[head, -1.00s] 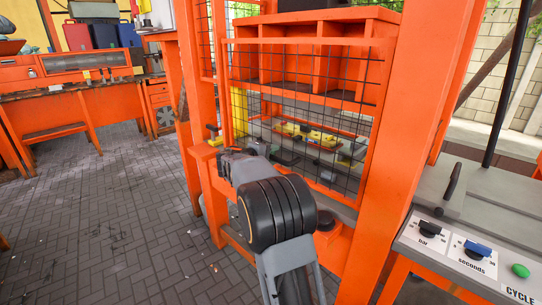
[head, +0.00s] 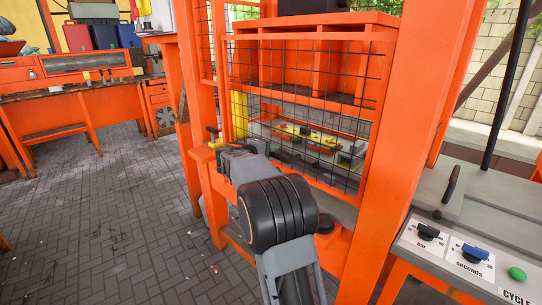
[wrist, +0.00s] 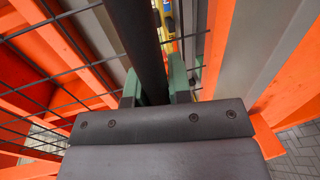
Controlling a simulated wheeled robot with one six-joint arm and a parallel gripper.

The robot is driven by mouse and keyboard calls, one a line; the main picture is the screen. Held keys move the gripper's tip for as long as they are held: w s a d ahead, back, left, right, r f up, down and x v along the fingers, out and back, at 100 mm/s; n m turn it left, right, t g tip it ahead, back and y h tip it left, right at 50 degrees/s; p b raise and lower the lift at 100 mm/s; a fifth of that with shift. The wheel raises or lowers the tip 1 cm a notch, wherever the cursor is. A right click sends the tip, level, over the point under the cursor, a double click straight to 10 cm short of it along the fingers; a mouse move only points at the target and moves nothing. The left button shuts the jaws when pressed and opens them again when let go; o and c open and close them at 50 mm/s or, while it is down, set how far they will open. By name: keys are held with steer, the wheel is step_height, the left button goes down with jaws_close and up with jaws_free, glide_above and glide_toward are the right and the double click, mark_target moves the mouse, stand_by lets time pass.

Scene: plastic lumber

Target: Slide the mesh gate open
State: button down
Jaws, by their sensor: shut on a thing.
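The mesh gate (head: 300,100) is a black wire grid in an orange frame, in front of orange shelves in the head view. Its wires also show at the left of the wrist view (wrist: 60,65). My gripper (wrist: 153,72) has green fingertips on both sides of a dark upright bar (wrist: 137,35), which looks like the gate's handle. The gripper is shut on this bar. In the head view my own wrist and arm hide the fingers and the grip.
Thick orange posts stand left (head: 200,100) and right (head: 395,150) of the gate. A control panel (head: 455,250) with knobs and a green button is at the lower right. Yellow fixtures (head: 310,137) lie behind the mesh. Open paved floor (head: 110,220) is at the left.

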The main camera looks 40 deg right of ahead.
mark_target(279, 51)
step_height(279, 51, up, 32)
steer(key=p, duration=1.9)
steer(key=c, duration=1.1)
jaws_free()
steer(key=shift+o, duration=0.2)
steer(key=b+v, duration=0.1)
steer(key=v, duration=1.2)
steer(key=shift+a+b, duration=0.3)
steer(key=shift+a, duration=0.1)
